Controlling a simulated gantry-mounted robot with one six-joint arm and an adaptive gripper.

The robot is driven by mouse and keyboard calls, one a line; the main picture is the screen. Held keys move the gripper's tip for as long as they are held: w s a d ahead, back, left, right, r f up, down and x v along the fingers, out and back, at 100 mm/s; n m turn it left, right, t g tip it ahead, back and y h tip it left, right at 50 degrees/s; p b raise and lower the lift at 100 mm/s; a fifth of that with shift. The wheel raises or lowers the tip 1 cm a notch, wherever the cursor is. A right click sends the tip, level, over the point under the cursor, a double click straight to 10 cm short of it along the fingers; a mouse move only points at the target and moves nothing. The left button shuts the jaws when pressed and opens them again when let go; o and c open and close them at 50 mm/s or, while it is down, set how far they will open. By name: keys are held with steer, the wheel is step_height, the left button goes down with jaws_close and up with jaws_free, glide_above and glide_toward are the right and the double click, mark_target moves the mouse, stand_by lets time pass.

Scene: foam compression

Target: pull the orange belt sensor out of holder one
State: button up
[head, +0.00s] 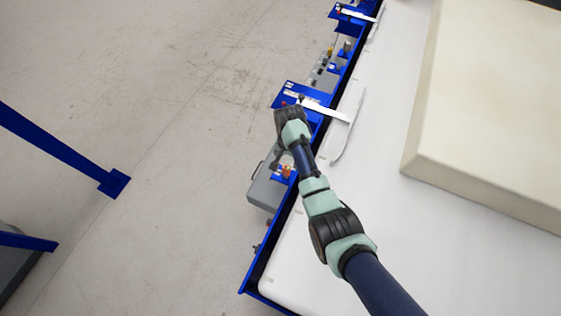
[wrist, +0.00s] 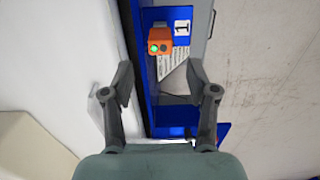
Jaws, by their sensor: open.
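The orange belt sensor (wrist: 160,41) shows a green light and sits in a blue holder (wrist: 182,60) marked with a "1" label (wrist: 182,27). In the head view the orange sensor (head: 286,172) is small, beside my forearm at the conveyor's blue side rail. My gripper (wrist: 160,78) is open and empty in the wrist view. Its two fingers are apart, with the sensor seen ahead of the gap between them, not touching either. How far the sensor lies below the fingertips is hard to tell. In the head view my fingers are hard to make out.
A white belt (head: 320,250) runs along the right of the blue rail, with a large cream foam block (head: 490,110) on it. A grey box (head: 264,190) is mounted outside the rail. Further blue brackets (head: 355,14) sit up the rail. Open concrete floor lies left.

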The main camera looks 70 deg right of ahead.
mark_target(287, 167)
steer(key=shift+f, duration=0.2)
step_height(287, 167, down, 9)
steer(key=b, duration=0.7)
steer(key=shift+r+b, duration=0.1)
steer(key=shift+b, duration=0.25)
steer(key=shift+r+p, duration=0.1)
steer(key=shift+p, duration=0.4)
stand_by(0.4)
jaws_close()
stand_by(0.4)
steer(key=shift+r+p, duration=2.95)
steer(key=shift+p, duration=0.3)
